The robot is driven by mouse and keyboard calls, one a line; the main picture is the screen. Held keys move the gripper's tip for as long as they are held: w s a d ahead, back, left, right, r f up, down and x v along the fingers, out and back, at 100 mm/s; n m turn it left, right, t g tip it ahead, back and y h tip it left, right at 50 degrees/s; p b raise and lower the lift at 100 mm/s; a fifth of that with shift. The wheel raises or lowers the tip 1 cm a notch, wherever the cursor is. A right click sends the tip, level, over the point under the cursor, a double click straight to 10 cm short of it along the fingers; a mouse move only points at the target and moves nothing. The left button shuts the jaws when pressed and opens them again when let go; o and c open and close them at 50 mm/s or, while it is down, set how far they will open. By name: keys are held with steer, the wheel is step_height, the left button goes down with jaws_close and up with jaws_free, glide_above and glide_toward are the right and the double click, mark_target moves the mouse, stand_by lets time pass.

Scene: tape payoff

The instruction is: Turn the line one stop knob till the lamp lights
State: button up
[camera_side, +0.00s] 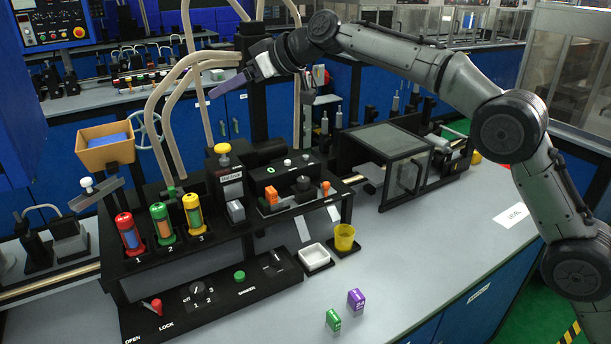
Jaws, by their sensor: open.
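Which control is the line one stop knob cannot be told for sure. A red knob on a yellow ring (78,32) sits on the blue control panel at the far upper left. On the front of the black rig are a red-handled lever (156,305) by OPEN and LOCK, a dark selector dial (197,293) with numbers, and a green button (239,275). A lit lamp cannot be made out. My gripper (225,88) is high above the rig, its purple finger pointing left and down. It is open, holds nothing visible and is clear of all these controls.
Red, green and yellow cylinders (163,224) stand on the rig beside a tan hopper (105,155). Beige hoses (297,100) rise near my gripper. A white dish (314,257), yellow cup (344,238) and green and purple blocks (356,299) are at the front. The right bench front is clear.

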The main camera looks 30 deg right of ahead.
mark_target(304, 179)
steer(key=s+d+f+m+g+h, duration=0.1)
steer(key=s+d+f+g+h, duration=0.25)
steer(key=d, duration=0.45)
steer(key=s+d+f+m+g+h, duration=0.15)
steer(key=s+d, duration=0.25)
steer(key=d, duration=0.5)
steer(key=shift+n+g, duration=0.25)
steer(key=shift+g, duration=0.15)
steer(key=x, duration=0.6)
steer(key=s+x, duration=0.1)
steer(key=x, duration=0.5)
steer(key=s+d+f+x, duration=0.1)
steer(key=x, duration=0.5)
steer(key=shift+s+f, duration=0.15)
steer(key=shift+f, duration=0.1)
jaws_close()
